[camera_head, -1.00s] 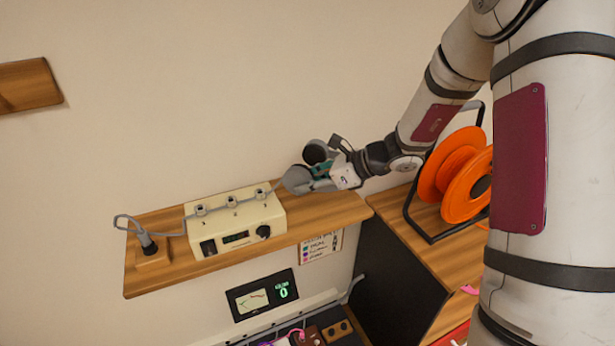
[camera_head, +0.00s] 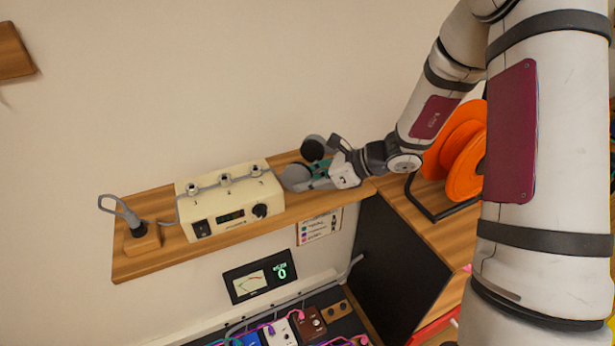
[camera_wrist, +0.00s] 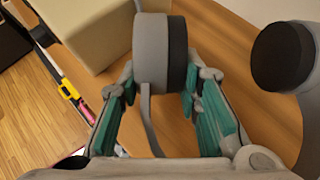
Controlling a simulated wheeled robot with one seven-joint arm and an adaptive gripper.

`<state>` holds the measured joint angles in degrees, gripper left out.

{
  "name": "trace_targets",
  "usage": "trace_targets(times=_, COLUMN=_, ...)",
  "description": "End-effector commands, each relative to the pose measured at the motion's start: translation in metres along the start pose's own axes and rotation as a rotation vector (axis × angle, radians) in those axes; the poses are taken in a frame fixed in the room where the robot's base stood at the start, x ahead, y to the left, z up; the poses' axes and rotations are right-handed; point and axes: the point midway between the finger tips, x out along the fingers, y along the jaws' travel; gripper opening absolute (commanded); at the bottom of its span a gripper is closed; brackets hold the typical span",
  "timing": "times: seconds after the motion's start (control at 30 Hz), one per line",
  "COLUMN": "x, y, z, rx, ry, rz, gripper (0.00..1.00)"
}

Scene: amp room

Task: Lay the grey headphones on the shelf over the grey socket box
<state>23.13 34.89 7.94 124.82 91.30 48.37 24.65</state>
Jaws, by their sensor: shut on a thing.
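The grey headphones have round grey cups with dark pads. One cup (camera_head: 296,177) is near the right end of the wooden shelf (camera_head: 160,264), just right of the cream box. The other, dark-padded cup (camera_head: 313,147) shows behind it. My gripper (camera_head: 319,174) is shut on the headphones. In the wrist view a grey cup (camera_wrist: 150,50) with its dark pad is between my green-padded fingers (camera_wrist: 160,95), over wood; the other cup (camera_wrist: 283,57) is at the right. I cannot tell whether the headphones touch the shelf. I cannot make out a grey socket box.
An orange reel (camera_head: 465,150) stands right on a wooden cabinet. A meter panel (camera_head: 260,275) and several pedals are below the shelf.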

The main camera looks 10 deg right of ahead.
Motion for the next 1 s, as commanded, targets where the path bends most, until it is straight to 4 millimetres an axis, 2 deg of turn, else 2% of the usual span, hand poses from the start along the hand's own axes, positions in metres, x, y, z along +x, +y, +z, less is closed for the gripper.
trace_targets(times=0.17, x=0.000, y=0.000, z=0.000, rx=0.000, ry=-0.001, rz=0.000, gripper=0.00)
trace_targets(times=0.2, x=0.000, y=0.000, z=0.001, rx=0.000, ry=-0.001, rz=0.000, gripper=0.36)
trace_targets(times=0.3, x=0.000, y=0.000, z=0.000, rx=0.000, ry=-0.001, rz=0.000, gripper=0.55)
trace_targets(times=0.67, x=-0.003, y=0.000, z=0.000, rx=0.001, ry=0.000, rz=-0.001, gripper=0.55)
trace_targets(times=0.83, x=-0.024, y=-0.001, z=0.000, rx=-0.001, ry=0.000, rz=-0.004, gripper=0.55)
trace_targets(times=1.0, x=-0.060, y=-0.001, z=0.001, rx=0.000, ry=0.000, rz=-0.005, gripper=0.55)
